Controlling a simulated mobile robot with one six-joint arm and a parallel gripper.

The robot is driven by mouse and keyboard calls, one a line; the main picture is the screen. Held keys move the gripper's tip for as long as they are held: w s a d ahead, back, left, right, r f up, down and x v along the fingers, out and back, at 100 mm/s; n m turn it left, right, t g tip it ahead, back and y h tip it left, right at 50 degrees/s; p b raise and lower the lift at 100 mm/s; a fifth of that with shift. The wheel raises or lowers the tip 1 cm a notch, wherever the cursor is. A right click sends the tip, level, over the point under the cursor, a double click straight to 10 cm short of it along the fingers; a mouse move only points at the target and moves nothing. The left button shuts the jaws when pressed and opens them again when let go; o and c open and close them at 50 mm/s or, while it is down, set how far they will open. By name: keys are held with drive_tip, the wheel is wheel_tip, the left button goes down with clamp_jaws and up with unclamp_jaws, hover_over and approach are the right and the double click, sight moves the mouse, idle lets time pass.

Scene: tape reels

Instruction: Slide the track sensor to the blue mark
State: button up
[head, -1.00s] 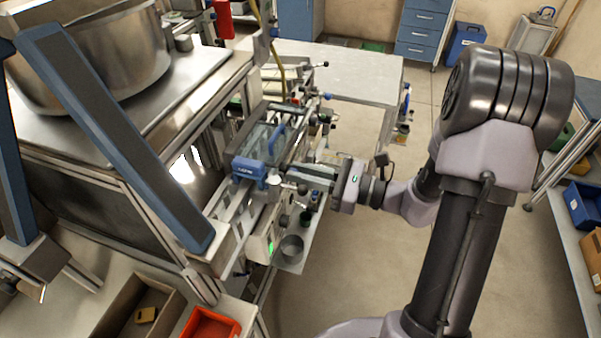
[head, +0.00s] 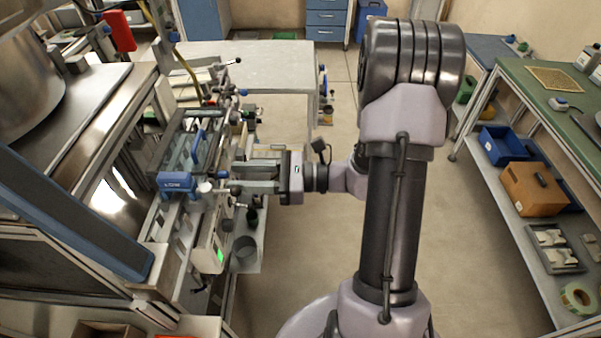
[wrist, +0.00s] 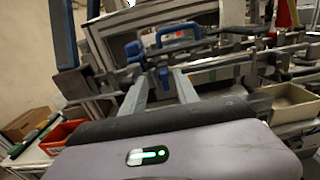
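My gripper (head: 226,181) reaches left from its pale wrist body toward the rail machine in the head view. Its two fingers are apart. In the wrist view the fingers (wrist: 160,84) point up the picture, with a gap between them. A small blue knob (wrist: 163,77) shows in or just behind that gap; I cannot tell whether a finger touches it. A blue block with white lettering (head: 175,181) sits on the machine's rails, left of the fingertips. I cannot tell surely which part is the track sensor. I cannot make out a separate blue mark.
A large metal drum (head: 28,85) stands on the bench at left. A slanted blue-edged beam (head: 80,225) crosses the lower left. A grey cup (head: 245,250) is below the gripper. A pale table (head: 250,62) stands behind. The floor right of the machine is clear.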

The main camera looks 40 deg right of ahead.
drive_tip(key=p+v, duration=0.2)
drive_tip(key=v, duration=1.2)
drive_tip(key=shift+s+d, duration=0.3)
drive_tip(key=s+a+r+n+g+h+b, duration=0.1)
drive_tip(key=s+a+n+g+h+b, duration=0.1)
drive_tip(key=a+n+h, duration=0.4)
drive_tip(key=s+a+r+n+g+h+b, duration=0.2)
drive_tip(key=s+a+n+h+b, duration=0.3)
drive_tip(key=a+n, duration=0.7)
drive_tip(key=shift+s+a+r+n+g+h, duration=0.2)
drive_tip(key=shift+s+a+n+g+h, duration=0.45)
drive_tip(key=shift+n, duration=0.75)
drive_tip(key=shift+w+d+t, duration=0.1)
drive_tip(key=shift+d+t, duration=0.15)
drive_tip(key=shift+d, duration=0.05)
